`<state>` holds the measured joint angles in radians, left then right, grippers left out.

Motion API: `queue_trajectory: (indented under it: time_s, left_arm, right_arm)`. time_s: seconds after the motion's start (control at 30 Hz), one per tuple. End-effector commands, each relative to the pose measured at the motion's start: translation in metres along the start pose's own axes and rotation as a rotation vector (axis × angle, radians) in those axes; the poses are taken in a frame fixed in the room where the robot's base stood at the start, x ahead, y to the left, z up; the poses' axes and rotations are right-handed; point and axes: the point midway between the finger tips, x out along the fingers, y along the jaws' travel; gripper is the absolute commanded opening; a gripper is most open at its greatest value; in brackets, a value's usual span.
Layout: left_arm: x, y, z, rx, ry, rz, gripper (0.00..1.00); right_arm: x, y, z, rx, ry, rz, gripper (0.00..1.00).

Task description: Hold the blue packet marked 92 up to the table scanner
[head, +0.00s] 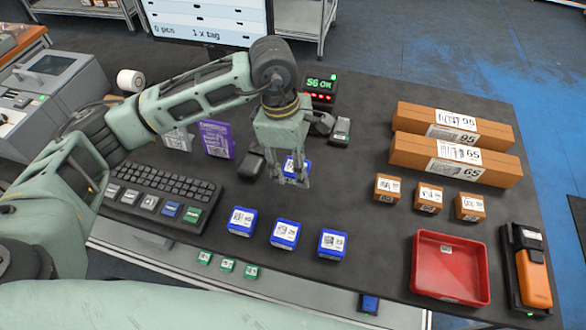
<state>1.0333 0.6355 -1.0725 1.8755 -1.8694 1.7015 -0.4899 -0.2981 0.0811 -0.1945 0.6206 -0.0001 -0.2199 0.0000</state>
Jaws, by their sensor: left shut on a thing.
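My left gripper (292,179) comes down from above over the middle of the table, shut on a blue packet (290,164) with a white label. The number on this packet is too small to read, and the fingers hide part of it. Three other blue packets with white labels stand in a row in front: left (241,221), middle (285,234) and right (332,243). A dark scanner-like device (320,124) stands just behind and right of the gripper, partly hidden by it. A small display (320,87) with green text and red lights stands behind that. My right gripper is out of view.
A keyboard (165,191) and a purple box (217,140) lie to the left. Long brown boxes (455,157) and small orange boxes (428,198) are to the right. A red tray (450,268) is front right. Small green packets (228,265) are near the front.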

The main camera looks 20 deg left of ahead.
Motion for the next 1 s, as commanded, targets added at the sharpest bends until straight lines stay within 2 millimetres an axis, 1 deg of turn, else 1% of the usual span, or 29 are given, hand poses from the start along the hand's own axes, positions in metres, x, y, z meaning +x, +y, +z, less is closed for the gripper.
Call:
queue_trajectory:
  time_s: [0.3, 0.5, 0.7, 1.0]
  left_arm:
    - [0.029, 0.026, -0.005, -0.002, 0.000, -0.001, 0.12]
    - [0.041, 0.040, -0.007, -0.001, 0.000, 0.001, 0.12]
    - [0.044, 0.045, -0.007, 0.000, 0.000, 0.001, 0.12]
    - [0.044, 0.045, -0.007, 0.000, 0.000, 0.001, 0.12]
  right_arm:
    - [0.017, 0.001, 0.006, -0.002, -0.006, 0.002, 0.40]
    - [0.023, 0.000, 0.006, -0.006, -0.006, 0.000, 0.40]
    - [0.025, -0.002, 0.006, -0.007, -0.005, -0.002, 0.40]
    - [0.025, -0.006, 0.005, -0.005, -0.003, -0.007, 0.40]
